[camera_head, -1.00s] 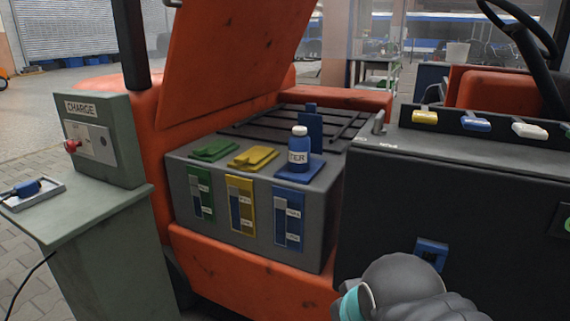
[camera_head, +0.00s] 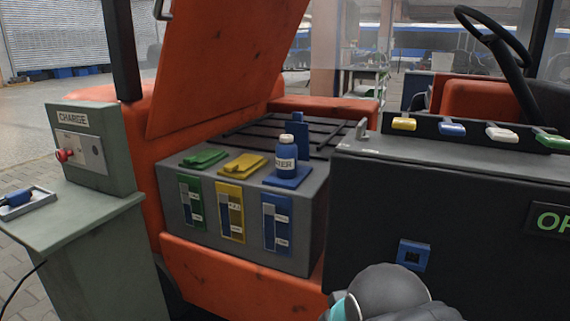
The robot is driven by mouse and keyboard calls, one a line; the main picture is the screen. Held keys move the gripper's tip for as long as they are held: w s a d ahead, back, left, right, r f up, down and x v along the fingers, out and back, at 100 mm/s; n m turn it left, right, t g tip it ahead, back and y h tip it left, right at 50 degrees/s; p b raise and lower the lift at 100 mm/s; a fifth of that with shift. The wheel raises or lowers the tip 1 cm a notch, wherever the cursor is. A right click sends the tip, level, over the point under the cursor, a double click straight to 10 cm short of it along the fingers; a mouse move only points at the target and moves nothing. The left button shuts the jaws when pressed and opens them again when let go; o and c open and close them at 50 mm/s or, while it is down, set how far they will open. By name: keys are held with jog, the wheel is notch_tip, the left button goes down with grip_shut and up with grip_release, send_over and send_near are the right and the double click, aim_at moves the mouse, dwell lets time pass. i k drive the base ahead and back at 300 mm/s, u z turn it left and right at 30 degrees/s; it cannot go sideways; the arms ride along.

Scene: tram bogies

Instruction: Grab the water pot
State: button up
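The water pot (camera_head: 286,160) is a small blue bottle with a white cap and a white label, of which the letters "TER" can be read. It stands upright on the blue flap (camera_head: 288,178) at the right end of the grey battery box (camera_head: 310,215). A raised blue lid (camera_head: 301,133) is just behind it. A rounded dark grey part of my arm with a teal band shows at the bottom edge, right of centre, well below and apart from the pot. My gripper's fingers are out of the picture.
Green (camera_head: 204,160) and yellow (camera_head: 243,165) flaps lie left of the pot. An orange hood (camera_head: 218,60) stands open above the box. A dark panel (camera_head: 440,200) with coloured levers is at right. A grey charge cabinet (camera_head: 95,150) is at left. The space above the pot looks free.

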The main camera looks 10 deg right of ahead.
aim_at(286, 154)
jog(key=k, duration=1.55)
jog(key=z, duration=0.8)
jog(key=i, duration=1.9)
jog(key=u, duration=2.4)
